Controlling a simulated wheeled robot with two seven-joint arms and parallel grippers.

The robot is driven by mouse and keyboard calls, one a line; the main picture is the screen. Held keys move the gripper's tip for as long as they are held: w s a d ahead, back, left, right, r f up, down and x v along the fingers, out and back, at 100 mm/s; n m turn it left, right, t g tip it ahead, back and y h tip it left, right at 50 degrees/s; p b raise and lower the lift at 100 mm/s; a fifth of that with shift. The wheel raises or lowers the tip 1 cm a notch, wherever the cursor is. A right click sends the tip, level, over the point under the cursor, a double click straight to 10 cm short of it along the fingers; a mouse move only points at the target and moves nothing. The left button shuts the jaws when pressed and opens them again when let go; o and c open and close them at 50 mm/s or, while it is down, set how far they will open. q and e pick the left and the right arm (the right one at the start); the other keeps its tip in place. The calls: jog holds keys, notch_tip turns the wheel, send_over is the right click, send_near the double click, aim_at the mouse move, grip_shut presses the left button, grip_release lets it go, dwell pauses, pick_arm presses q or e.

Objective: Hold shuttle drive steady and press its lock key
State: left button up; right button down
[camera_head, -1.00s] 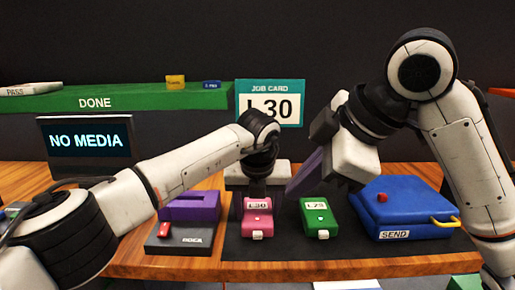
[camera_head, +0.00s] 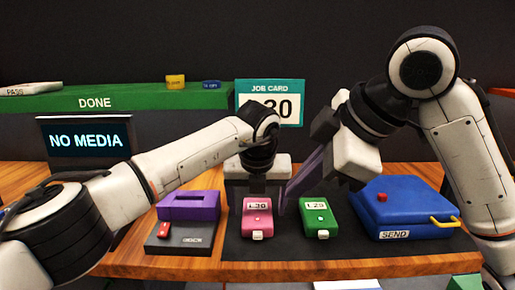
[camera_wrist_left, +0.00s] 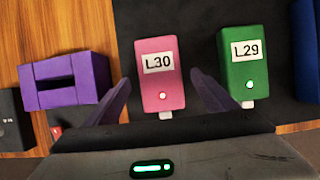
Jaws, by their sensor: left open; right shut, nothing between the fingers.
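A green drive labelled L.29 (camera_head: 318,218) lies just to the right. My right gripper (camera_head: 290,195) is shut and empty, its purple fingers slanting down between the two drives' far ends. Whether its tip touches anything cannot be told.
A purple slotted block (camera_head: 190,206) and a black base with a red button (camera_head: 163,230) stand at the left. A blue case marked SEND (camera_head: 400,208) stands at the right. The job card (camera_head: 270,87) is partly hidden by my arm. A screen (camera_head: 88,140) reads NO MEDIA.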

pick_arm(q)
jog(key=v, duration=1)
jog(key=shift+s+r, duration=0.2)
jog(key=shift+r, duration=0.05)
jog(key=shift+o, duration=0.2)
jog(key=shift+o, duration=1.3)
jog(key=p+v, duration=0.2)
jog(key=v, duration=0.4)
notch_tip(320, 180, up, 4)
jog(key=p, duration=0.3)
jog(key=shift+p, duration=0.3)
